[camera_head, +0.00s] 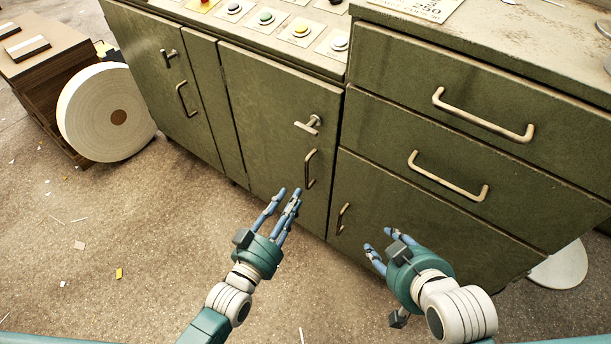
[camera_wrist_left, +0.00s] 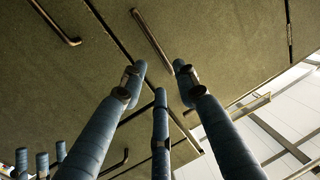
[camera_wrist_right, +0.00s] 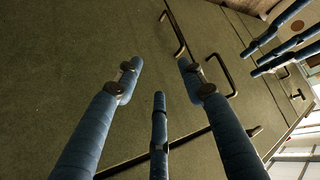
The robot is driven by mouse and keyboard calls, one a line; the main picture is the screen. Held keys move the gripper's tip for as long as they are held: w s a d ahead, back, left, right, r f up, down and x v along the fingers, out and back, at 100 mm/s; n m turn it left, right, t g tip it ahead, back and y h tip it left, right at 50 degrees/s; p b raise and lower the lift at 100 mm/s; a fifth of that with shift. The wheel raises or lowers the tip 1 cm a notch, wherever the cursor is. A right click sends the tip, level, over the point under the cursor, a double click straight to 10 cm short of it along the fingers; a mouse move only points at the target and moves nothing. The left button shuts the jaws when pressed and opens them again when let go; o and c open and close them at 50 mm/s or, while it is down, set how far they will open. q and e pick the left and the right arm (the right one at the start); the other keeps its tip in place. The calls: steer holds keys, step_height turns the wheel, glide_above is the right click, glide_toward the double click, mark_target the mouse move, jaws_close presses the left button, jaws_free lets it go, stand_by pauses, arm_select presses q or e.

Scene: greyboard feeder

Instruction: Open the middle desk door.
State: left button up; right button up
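The middle desk door (camera_head: 265,110) is a green panel, shut flush in the cabinet front. It has a T-shaped latch (camera_head: 309,124) near its top right and an upright bar handle (camera_head: 310,168) below it. My left gripper (camera_head: 285,200) is open and empty, its fingertips low in front of this door, just left of and below the bar handle. The handle also shows beyond the fingers in the left wrist view (camera_wrist_left: 152,36); they look apart. My right gripper (camera_head: 376,252) is open and empty, in front of the lower right panel, below its small handle (camera_head: 343,218).
Drawers with long bar handles (camera_head: 483,117) are at the right. A left door with its own handle (camera_head: 186,100) is beside the middle door. A large paper roll (camera_head: 107,112) stands at the left. Buttons line the desk top. The floor in front holds only small scraps.

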mark_target(307, 172)
arm_select(q)
steer(key=b+x, duration=0.2)
steer(key=x, duration=0.7)
steer(key=shift+w+d, duration=0.2)
steer(key=shift+w, duration=0.15)
steer(key=shift+w+d+b, duration=0.15)
steer(key=shift+w+b, duration=0.15)
steer(key=shift+w, duration=0.05)
arm_select(e)
steer(key=w+a+r+t+y, duration=0.1)
steer(key=w+a+r+t, duration=0.1)
steer(key=r, duration=0.4)
steer(key=w+a+r+t+y, duration=0.1)
steer(key=w+a+r+t, duration=0.1)
steer(key=w+r+t, duration=0.3)
steer(key=shift+w+r+t, duration=0.3)
steer(key=shift+w+r, duration=0.4)
steer(key=shift+r, duration=0.6)
arm_select(q)
jaws_close()
arm_select(e)
steer(key=shift+d, duration=0.1)
